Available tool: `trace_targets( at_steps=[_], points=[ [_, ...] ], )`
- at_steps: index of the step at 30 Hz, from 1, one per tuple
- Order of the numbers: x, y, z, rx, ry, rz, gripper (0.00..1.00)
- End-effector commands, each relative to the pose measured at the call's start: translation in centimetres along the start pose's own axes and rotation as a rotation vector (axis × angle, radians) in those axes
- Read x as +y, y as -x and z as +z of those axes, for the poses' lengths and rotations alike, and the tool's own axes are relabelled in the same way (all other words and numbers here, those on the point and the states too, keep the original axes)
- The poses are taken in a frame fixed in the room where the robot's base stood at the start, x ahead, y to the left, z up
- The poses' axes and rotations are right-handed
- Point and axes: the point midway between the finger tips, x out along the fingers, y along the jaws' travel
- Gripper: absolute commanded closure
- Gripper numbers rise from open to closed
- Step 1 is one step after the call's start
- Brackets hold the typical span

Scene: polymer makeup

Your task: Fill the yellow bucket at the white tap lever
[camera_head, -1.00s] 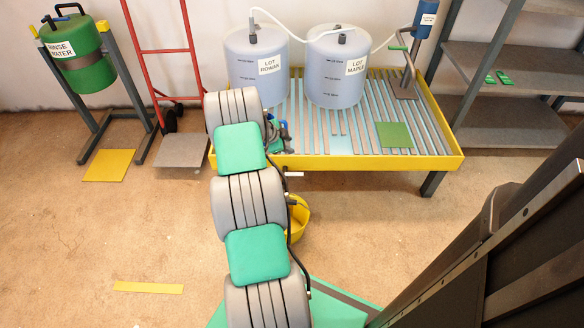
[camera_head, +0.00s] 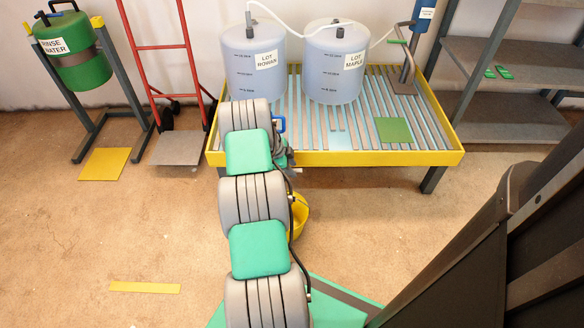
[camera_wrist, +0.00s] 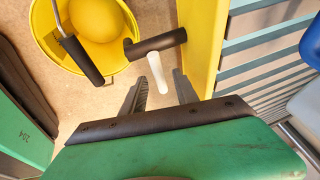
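The yellow bucket (camera_head: 301,214) stands on the floor at the table's front edge, partly hidden by my arm. In the wrist view the bucket (camera_wrist: 44,40) is at the upper left, with a dark-gripped handle across its rim and a rounded yellow shape inside. A dark tap (camera_wrist: 156,43) sticks out from the yellow tray edge, its left end by the bucket's rim. The white tap lever (camera_wrist: 157,73) hangs below it. My gripper (camera_wrist: 161,88) is open and empty, the lever just beyond and between its fingertips, with no clear contact. In the head view my arm hides the gripper.
The yellow-edged slatted table (camera_head: 400,158) holds two blue-grey drums, Lot Rowan (camera_head: 253,85) and Lot Maple (camera_head: 333,85). A green rinse water drum (camera_head: 75,70) hangs at the left beside a red hand truck (camera_head: 162,47). Grey shelves (camera_head: 512,122) stand right. The left floor is mostly clear.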

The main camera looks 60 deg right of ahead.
Motion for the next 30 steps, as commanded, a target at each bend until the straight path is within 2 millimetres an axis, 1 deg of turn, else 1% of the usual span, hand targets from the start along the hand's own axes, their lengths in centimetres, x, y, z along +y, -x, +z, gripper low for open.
trace_targets(
  at_steps=[2, 15, 30],
  points=[
    [0.00, 0.01, -0.05, 0.000, -0.001, 0.000, 0.65],
    [0.01, 0.04, 0.02, 0.000, 0.001, 0.000, 1.00],
    [-0.04, 0.12, 0.18, -0.001, 0.003, -0.002, 1.00]
  ],
)
